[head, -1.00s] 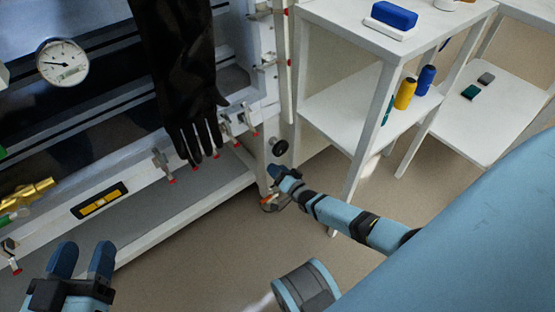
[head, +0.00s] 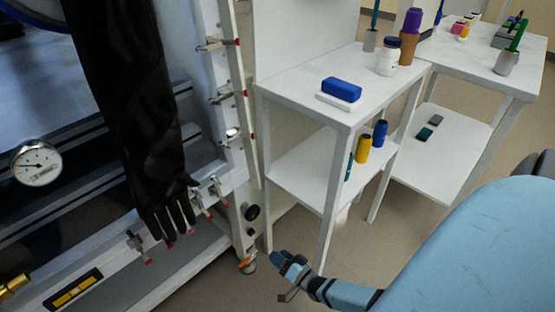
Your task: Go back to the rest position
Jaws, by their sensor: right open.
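My right gripper (head: 287,261) is low in the middle of the head view, with its arm coming in from the right. Its blue fingers are open and I see nothing between them. It hangs over the floor, in front of the white shelf table and right of the glovebox's lower corner. My left gripper is not in the picture.
The glovebox (head: 190,255) fills the left, with a black glove (head: 125,110) hanging down, a gauge (head: 36,163) and red-tipped clamps. A white shelf table (head: 300,105) bears a blue block (head: 341,87) and a white bottle (head: 388,57). Yellow (head: 363,149) and blue bottles (head: 380,133) stand below.

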